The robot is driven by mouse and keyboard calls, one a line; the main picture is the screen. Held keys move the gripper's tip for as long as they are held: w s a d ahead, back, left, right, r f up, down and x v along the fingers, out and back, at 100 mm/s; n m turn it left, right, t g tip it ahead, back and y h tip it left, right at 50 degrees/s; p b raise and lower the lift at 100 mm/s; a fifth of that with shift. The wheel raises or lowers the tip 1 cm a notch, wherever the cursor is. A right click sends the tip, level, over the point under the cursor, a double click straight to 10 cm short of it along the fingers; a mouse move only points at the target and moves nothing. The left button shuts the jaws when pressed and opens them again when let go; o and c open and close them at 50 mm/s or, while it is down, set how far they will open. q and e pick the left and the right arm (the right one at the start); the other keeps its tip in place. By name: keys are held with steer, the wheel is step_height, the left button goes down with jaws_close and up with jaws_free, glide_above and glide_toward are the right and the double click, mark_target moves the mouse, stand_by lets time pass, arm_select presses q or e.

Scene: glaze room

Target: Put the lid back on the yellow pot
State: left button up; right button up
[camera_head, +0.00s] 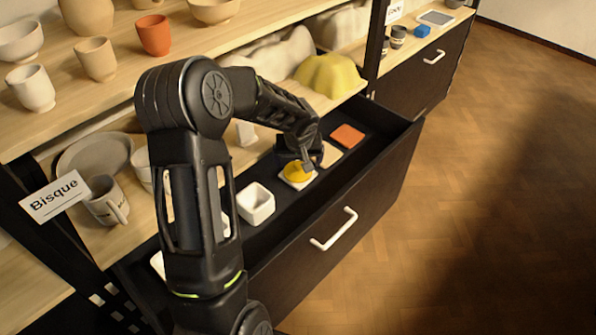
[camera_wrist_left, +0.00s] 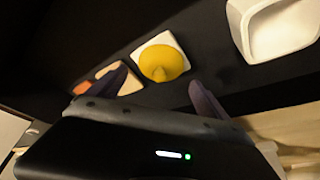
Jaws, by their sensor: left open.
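A round yellow piece with a small knob, looking like a lid (camera_head: 297,171), rests on a white square tile (camera_head: 311,181) in the open drawer. In the left wrist view the yellow lid (camera_wrist_left: 163,62) and the white tile (camera_wrist_left: 176,37) lie just beyond my fingertips. My left gripper (camera_head: 298,157) is above the drawer close to the lid, partly hiding it. In the left wrist view its two fingers (camera_wrist_left: 160,92) are apart, with nothing held between them. I cannot make out a yellow pot for certain. My right gripper is not in view.
The dark drawer (camera_head: 375,185) also holds a white square bowl (camera_head: 256,203) and an orange tile (camera_head: 347,136). Shelves above hold cups, bowls and a lumpy yellow form (camera_head: 330,75). A mug (camera_head: 106,200) stands by the "Bisque" sign (camera_head: 55,197). The floor at right is clear.

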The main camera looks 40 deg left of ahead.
mark_target(298, 168)
arm_select(q)
steer(key=b+x, duration=0.1)
steer(key=x, duration=0.3)
steer(key=shift+s+f, duration=0.1)
steer(key=shift+f, duration=0.05)
steer(key=shift+w+a+f+b, duration=0.1)
steer(key=shift+w+f+b, duration=0.15)
steer(key=shift+f, duration=0.2)
steer(key=c, duration=1.1)
steer(key=shift+s+r, duration=0.15)
steer(key=shift+s+d+r, duration=0.3)
steer(key=shift+d+r, duration=0.05)
steer(key=shift+r, duration=0.15)
steer(key=s+d+r, duration=0.2)
steer(key=s, duration=0.1)
steer(key=s+d+r, duration=0.2)
steer(key=s+d, duration=0.1)
steer(key=s+d+r+p, duration=0.1)
steer(key=s+d+r, duration=0.1)
steer(key=s+d, duration=0.1)
steer(key=shift+s+d+r, duration=0.15)
steer(key=shift+s+r, duration=0.25)
steer(key=shift+s, duration=0.1)
